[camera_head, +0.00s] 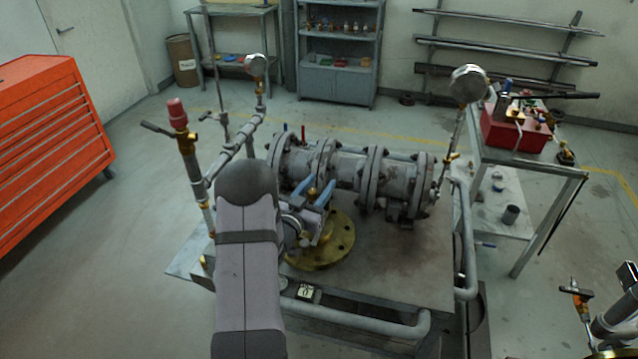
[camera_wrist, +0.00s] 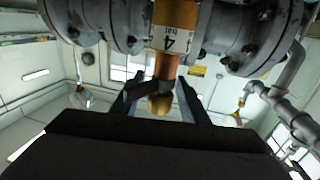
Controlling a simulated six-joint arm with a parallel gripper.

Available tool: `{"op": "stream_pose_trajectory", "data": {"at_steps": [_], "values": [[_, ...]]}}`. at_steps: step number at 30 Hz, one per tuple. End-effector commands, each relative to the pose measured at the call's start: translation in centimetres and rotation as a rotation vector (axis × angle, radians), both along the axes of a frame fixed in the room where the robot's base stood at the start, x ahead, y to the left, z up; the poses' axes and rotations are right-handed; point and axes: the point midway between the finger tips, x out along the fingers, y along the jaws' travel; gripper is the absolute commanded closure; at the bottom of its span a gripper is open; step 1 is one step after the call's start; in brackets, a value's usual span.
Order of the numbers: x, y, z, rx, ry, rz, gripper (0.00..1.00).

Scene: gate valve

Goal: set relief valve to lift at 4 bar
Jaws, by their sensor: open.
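In the wrist view a brass cylinder (camera_wrist: 175,25) marked with a "4" and small lettering shows at the top centre, beside grey flanges. A copper-coloured stem (camera_wrist: 166,66) runs from it to a rounded brass end (camera_wrist: 160,104). My gripper (camera_wrist: 160,82) is open, with one blue-grey finger on each side of the stem; whether either touches cannot be told. In the head view my gripper (camera_head: 314,192) is in front of the flanged pipe (camera_head: 345,170), above a brass flange (camera_head: 330,245). My arm hides part of the bench there.
A red-capped fitting (camera_head: 177,115) stands on the left pipework. Round gauges rise at the left (camera_head: 255,64) and right (camera_head: 467,84). A side table holds a red toolbox (camera_head: 515,130). The bench top (camera_head: 400,260) is clear at its front right. A red cabinet (camera_head: 50,140) stands left.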

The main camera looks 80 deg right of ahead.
Motion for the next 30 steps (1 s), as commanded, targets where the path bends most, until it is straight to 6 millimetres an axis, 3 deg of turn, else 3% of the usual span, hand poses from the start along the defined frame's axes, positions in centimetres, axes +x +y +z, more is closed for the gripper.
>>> {"op": "stream_pose_trajectory", "data": {"at_steps": [8,14,30], "values": [[-0.04,-0.17,-0.04,0.000,0.000,0.000,0.60],[-0.04,-0.16,-0.02,0.000,0.000,0.000,1.00],[0.44,-0.25,-0.13,-0.003,-0.002,0.152,1.00]]}}
